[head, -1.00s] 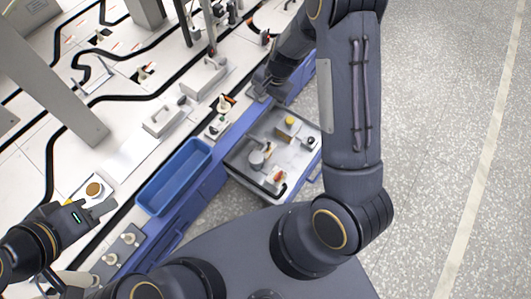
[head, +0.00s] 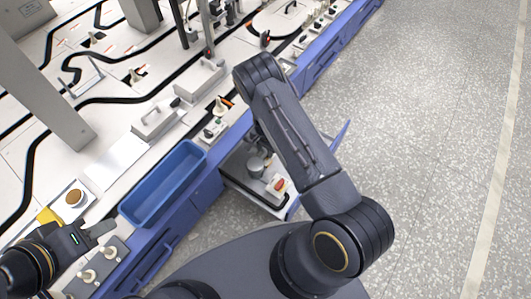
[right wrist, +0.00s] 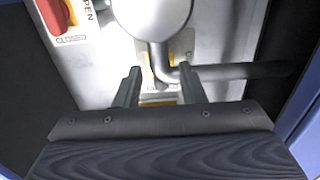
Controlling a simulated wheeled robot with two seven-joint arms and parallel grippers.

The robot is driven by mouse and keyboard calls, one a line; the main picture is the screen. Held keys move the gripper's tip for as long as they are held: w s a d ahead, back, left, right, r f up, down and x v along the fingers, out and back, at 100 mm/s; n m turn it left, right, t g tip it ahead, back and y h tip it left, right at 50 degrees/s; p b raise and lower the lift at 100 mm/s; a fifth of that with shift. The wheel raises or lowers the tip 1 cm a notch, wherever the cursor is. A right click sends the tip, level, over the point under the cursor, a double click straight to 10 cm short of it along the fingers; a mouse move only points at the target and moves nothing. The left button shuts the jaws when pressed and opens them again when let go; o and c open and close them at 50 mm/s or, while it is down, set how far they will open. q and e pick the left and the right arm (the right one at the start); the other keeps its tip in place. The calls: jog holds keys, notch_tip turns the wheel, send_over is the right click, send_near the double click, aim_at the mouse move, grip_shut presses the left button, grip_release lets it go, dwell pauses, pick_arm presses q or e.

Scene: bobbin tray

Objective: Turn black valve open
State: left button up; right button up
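In the right wrist view a dark bent lever (right wrist: 235,71), which looks like the black valve's handle, runs right from below a pale round cylinder (right wrist: 158,12). My right gripper (right wrist: 160,88) is open, its two fingers apart just below the lever's bent end, with nothing held. Whether a finger touches the lever I cannot tell. In the head view my right arm hides this gripper and the lever. The open drawer (head: 250,201) shows only in part. My left gripper (head: 97,234) looks open and empty by the bench's front edge, at lower left.
A red-orange knob (right wrist: 54,14) with OPEN and CLOSED labels sits at the wrist view's upper left. The head view shows a red-topped valve (head: 280,184) and grey cylinder (head: 256,166) in the drawer. A blue bin (head: 130,213) stands left of it. The floor at right is clear.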

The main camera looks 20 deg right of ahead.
jog(key=shift+f, duration=0.55)
jog(key=shift+c, duration=0.2)
